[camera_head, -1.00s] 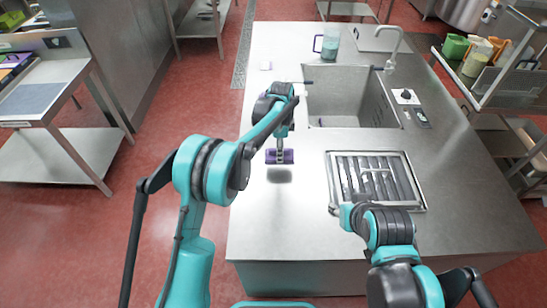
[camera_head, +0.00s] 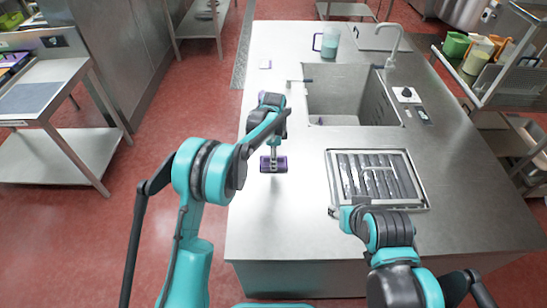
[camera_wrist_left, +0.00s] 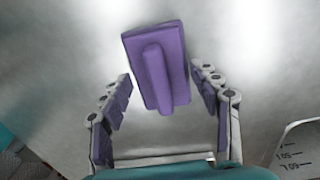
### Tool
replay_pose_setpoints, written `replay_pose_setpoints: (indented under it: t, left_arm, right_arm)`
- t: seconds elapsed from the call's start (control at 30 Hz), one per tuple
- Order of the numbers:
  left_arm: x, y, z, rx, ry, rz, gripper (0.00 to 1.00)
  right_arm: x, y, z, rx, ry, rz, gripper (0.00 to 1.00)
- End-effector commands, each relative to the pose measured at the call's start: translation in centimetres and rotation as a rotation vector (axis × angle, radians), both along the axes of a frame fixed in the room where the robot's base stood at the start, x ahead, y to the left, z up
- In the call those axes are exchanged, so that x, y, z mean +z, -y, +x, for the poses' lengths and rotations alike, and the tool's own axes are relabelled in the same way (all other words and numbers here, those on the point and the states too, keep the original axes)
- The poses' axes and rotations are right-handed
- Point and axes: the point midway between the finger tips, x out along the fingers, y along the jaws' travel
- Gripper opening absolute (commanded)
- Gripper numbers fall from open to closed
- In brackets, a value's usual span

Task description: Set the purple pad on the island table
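The purple pad (camera_head: 273,164) lies on the island table (camera_head: 285,225), left of the drain rack. In the left wrist view the pad (camera_wrist_left: 157,65) is a flat block with a raised grip bar. My left gripper (camera_head: 274,153) is over it. Its fingers (camera_wrist_left: 163,98) are spread on either side of the grip bar, with gaps showing, so it is open and does not hold the pad. My right arm (camera_head: 390,228) reaches over the table's near right part; its gripper (camera_head: 340,211) is small and partly hidden, and its opening cannot be made out.
A metal rack (camera_head: 425,190) with dark bars is right of the pad. The sink (camera_head: 345,90) and its faucet (camera_head: 396,45) are behind. A jug (camera_head: 328,43) stands at the back. The table's left edge is close to the pad; the front left surface is clear.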

Motion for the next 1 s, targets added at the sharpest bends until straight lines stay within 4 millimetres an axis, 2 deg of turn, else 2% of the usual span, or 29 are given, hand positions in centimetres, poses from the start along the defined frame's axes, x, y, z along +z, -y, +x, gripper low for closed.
replay_pose_setpoints:
  t: [0.3, 0.43, 0.57, 0.8, 1.0]
  left_arm:
    - [0.1, 0.0, 0.0, 0.0, 0.0, 0.0, 0.72]
    - [1.1, 0.0, 0.0, 0.0, 0.0, 0.0, 0.72]
    - [3.6, 0.0, 0.1, 0.0, 0.0, 0.0, 0.72]
    - [9.0, 0.0, 0.2, 0.0, 0.0, 0.0, 0.72]
    - [11.7, 0.0, 0.3, 0.0, 0.0, 0.0, 0.72]
  right_arm:
    - [0.1, 0.0, 0.0, 0.0, 0.0, 0.0, 0.4]
    - [0.6, 0.0, 0.0, 0.0, 0.0, 0.0, 0.4]
    - [1.4, 0.0, 0.0, 0.0, 0.0, 0.0, 0.4]
    - [3.0, 0.0, 0.0, 0.0, 0.0, 0.0, 0.4]
    - [3.7, 0.0, 0.0, 0.0, 0.0, 0.0, 0.4]
